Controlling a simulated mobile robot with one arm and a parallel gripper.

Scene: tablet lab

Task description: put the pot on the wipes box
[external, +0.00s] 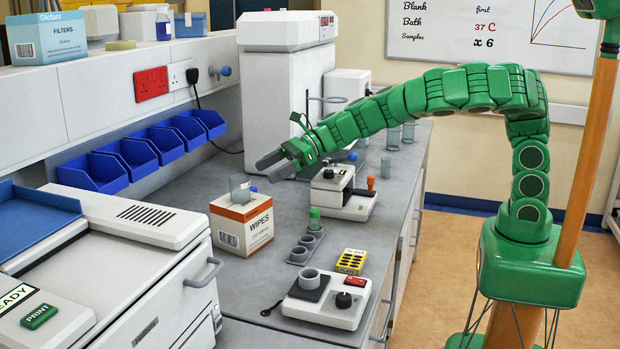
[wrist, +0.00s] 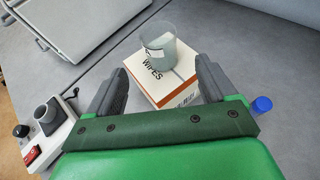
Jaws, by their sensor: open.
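The pot (external: 240,188), a clear, see-through cup with a pale label, stands upright on top of the wipes box (external: 243,228), towards the top's far side. The box is white and orange with "WIPES" on it and sits on the grey bench. In the wrist view the pot (wrist: 160,46) stands on the box (wrist: 178,93), beyond my fingertips. My gripper (external: 274,166) is open and empty, to the right of the pot and above it. In the wrist view its two dark fingers (wrist: 163,76) are spread apart, with the box between and beyond them.
A white device with a dark knob (external: 328,299), a yellow rack (external: 350,261), a grey holder (external: 306,247) and a green-capped tube (external: 314,219) stand right of the box. Another instrument (external: 342,194) stands beneath my arm. Blue bins (external: 130,158) line the wall.

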